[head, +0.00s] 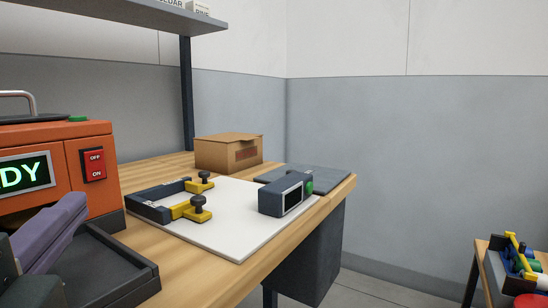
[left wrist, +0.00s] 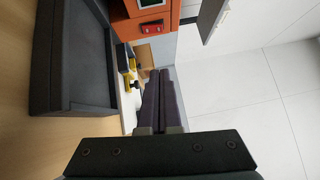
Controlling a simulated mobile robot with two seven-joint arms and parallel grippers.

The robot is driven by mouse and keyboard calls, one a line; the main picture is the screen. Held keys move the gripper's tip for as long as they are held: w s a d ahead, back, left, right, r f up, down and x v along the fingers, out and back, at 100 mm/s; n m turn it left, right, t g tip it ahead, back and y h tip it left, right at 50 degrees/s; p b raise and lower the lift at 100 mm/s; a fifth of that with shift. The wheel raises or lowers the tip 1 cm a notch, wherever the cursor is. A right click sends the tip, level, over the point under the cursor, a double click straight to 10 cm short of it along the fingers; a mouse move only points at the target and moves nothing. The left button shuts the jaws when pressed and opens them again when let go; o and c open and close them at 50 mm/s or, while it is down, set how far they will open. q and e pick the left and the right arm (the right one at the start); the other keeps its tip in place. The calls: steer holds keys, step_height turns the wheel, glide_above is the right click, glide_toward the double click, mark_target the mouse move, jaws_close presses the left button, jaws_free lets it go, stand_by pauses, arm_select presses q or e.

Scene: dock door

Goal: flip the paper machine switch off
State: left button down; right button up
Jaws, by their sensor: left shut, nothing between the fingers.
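The orange paper machine (head: 88,140) stands at the left of the bench, with a lit screen (head: 24,174) showing the green letters "DY"; the rest is cut off. Its red switch (head: 93,164) is on the front face, marked OFF above and ON below. I cannot tell which side is pressed in. The switch also shows in the left wrist view (left wrist: 152,29). My left gripper (head: 76,203), with purple fingers, is shut and empty. In the head view its tips appear below and left of the switch, apart from it. My right gripper is not in view.
A black tray (head: 135,290) lies in front of the machine. A white board (head: 228,246) holds a dark fixture with yellow clamps (head: 188,210) and a dark box device (head: 272,198). A cardboard box (head: 229,152) stands behind. A shelf (head: 110,22) overhangs the bench.

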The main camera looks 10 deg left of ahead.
arm_select(q)
glide_toward(95, 165)
steer(key=w, duration=0.1)
steer(key=w+d, duration=0.1)
steer(key=w, duration=0.1)
steer(key=w+d+r, duration=0.1)
steer(key=w, duration=0.1)
steer(key=shift+d+r+p, duration=0.1)
steer(key=shift+p, duration=0.3)
steer(key=shift+w+a+r, duration=0.1)
steer(key=shift+w+a, duration=0.15)
steer(key=shift+a, duration=0.35)
steer(key=shift+w+a, duration=0.3)
steer(key=shift+a, duration=0.3)
steer(key=shift+w+a+r, duration=0.1)
steer(key=shift+w+a, duration=0.15)
steer(key=shift+a, duration=0.4)
steer(key=shift+f, duration=0.1)
